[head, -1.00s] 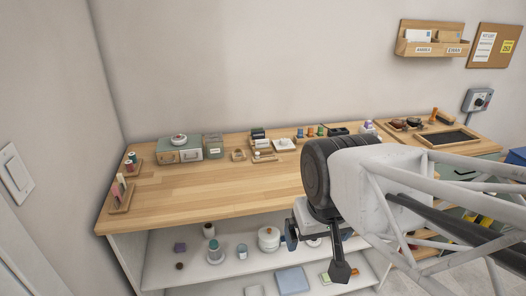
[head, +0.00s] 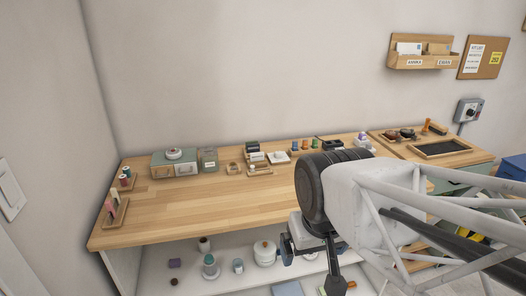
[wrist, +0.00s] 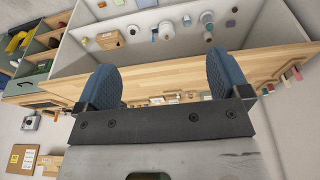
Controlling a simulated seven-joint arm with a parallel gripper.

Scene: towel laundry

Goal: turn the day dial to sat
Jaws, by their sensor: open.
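No day markings are readable, so I cannot tell for sure which thing is the day dial. A round white piece (head: 174,153) sits on top of a green and wood box (head: 174,166) at the back left of the bench. A grey wall box with a dark knob (head: 468,112) is at the far right. My gripper (head: 312,262) is in front of the bench, low in the head view and apart from both. In the wrist view my gripper (wrist: 160,82) has its two blue fingertips wide apart with nothing between them.
The wooden bench top (head: 220,205) is mostly clear in front. Small holders, spools and stamps line its back edge. A shelf with jars (head: 264,253) is below. A letter rack (head: 422,62) hangs on the wall.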

